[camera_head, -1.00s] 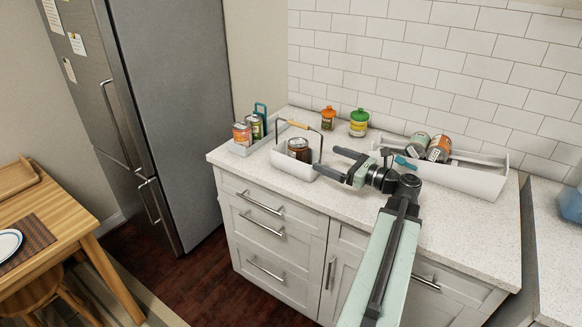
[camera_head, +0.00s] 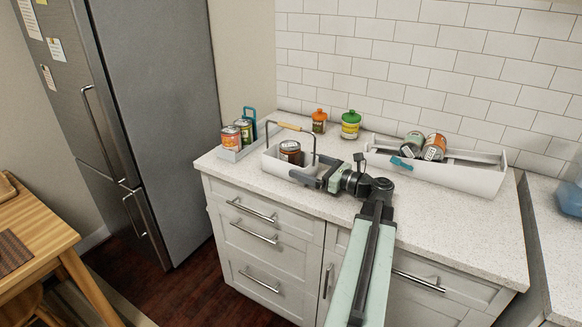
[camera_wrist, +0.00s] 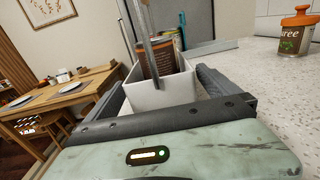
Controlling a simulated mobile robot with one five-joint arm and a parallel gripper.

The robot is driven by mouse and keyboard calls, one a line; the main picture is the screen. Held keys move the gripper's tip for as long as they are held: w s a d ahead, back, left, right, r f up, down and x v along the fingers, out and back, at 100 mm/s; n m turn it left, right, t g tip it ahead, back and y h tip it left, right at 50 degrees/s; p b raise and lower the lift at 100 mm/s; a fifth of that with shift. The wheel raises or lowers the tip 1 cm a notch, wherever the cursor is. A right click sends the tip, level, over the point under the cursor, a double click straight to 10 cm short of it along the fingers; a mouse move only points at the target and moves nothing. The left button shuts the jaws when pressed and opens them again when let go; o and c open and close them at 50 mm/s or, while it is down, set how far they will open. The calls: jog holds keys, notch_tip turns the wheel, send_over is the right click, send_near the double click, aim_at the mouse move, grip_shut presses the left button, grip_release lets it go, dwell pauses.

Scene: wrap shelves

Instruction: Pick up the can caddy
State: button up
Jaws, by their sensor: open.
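A white open caddy (camera_head: 278,166) stands on the counter, with a wooden handle bar (camera_head: 289,127) on grey metal uprights. It holds a dark can with a rust-coloured label (camera_head: 290,150). My gripper (camera_head: 314,169) is open at the caddy's right end. In the wrist view the caddy (camera_wrist: 160,95) lies ahead between the spread fingers (camera_wrist: 165,88), with its can (camera_wrist: 158,58) behind an upright. I cannot tell whether the fingers touch its walls.
An orange-lidded jar (camera_head: 319,121) and a green-lidded jar (camera_head: 350,125) stand near the tiled wall. A long white tray (camera_head: 455,177) with tilted cans lies to the right. The fridge (camera_head: 150,120) is at the left. Bare counter (camera_head: 440,215) lies in front of the tray.

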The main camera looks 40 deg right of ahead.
aim_at(299, 162)
jog(key=w, duration=0.2)
jog(key=w+a, duration=0.1)
jog(key=w, duration=0.1)
jog(key=shift+w, duration=0.2)
jog(key=shift+r, duration=0.1)
jog(key=c, duration=1.7)
notch_tip(299, 162, up, 10)
jog(key=p, duration=1)
jog(key=shift+d+r, duration=0.1)
jog(key=shift+r, duration=0.05)
